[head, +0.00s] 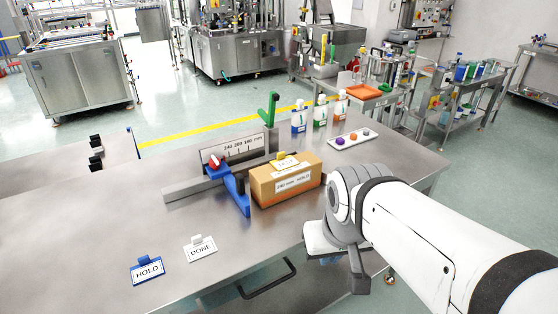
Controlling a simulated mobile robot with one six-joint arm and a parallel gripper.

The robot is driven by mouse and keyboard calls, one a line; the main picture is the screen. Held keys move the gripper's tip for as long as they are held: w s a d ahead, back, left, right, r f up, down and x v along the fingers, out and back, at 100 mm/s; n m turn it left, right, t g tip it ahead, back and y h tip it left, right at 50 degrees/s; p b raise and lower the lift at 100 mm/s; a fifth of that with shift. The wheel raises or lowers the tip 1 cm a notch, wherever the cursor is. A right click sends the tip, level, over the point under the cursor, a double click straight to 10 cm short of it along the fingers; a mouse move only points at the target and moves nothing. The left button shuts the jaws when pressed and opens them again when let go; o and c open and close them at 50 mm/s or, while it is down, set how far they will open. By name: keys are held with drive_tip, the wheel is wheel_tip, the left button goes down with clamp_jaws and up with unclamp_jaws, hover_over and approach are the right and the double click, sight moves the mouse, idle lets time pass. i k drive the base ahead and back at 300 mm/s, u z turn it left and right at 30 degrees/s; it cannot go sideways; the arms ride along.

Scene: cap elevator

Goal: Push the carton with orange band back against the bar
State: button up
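An orange-brown carton (268,191) stands on the steel table, right of centre. It has a white label on its front and a yellow-and-white label on top; I cannot make out a separate orange band. A low grey metal bar (190,188) with a printed scale (228,151) lies behind and left of the carton. A blue stop (236,190) with a red knob stands close by the carton's left side. I cannot tell whether the carton touches the bar. My gripper (335,252) is at the table's front edge, right of and nearer than the carton; its fingers are mostly hidden by my wrist.
A green upright (270,108) rises behind the carton. Several capped bottles (320,112) and a white strip (352,139) with coloured caps stand at the back right. A blue HOLD sign (147,270) and a white DONE sign (200,249) stand front left.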

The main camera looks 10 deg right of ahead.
sight(270, 187)
drive_tip(key=u, duration=3.15)
drive_tip(key=k, duration=1.25)
drive_tip(key=z, duration=1.9)
drive_tip(key=i, duration=1)
